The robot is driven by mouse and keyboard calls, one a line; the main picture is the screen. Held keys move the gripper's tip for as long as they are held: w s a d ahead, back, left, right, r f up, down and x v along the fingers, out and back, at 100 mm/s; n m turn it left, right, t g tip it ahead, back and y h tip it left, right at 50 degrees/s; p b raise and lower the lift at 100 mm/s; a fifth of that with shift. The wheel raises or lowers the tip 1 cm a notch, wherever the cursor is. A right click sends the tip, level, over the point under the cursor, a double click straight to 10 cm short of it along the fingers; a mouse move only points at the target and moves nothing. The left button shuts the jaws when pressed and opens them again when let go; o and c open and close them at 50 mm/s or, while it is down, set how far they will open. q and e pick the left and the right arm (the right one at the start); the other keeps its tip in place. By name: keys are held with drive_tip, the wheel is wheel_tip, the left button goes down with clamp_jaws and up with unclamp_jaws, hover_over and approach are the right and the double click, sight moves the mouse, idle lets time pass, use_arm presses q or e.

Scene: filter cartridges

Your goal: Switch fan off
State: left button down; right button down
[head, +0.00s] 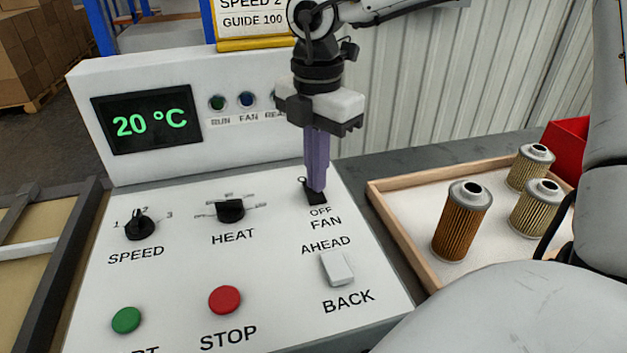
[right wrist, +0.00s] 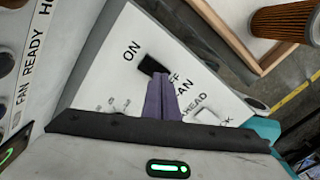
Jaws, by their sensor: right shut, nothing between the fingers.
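The fan switch (head: 316,199) is a small black rocker on the white panel, above the words OFF and FAN in the head view. My right gripper (head: 316,188) points down at it with its purple fingers shut and empty. In the right wrist view the switch (right wrist: 151,65) lies between the words ON and OFF, and the fingertips (right wrist: 160,77) are at its OFF end. I cannot tell whether they touch it or which way the rocker is tilted. In the head view the gripper hides the ON side. My left gripper is not in view.
The panel also has a speed knob (head: 140,228), a heat knob (head: 231,211), a green button (head: 126,320), a red stop button (head: 224,300) and a white AHEAD/BACK rocker (head: 337,267). A display (head: 148,121) reads 20 °C. A wooden tray (head: 405,262) with filter cartridges stands at right.

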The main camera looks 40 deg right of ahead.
sight(316, 195)
wheel_tip(316, 195, up, 5)
drive_tip(key=shift+r+p, duration=0.2)
drive_tip(key=shift+p, duration=0.95)
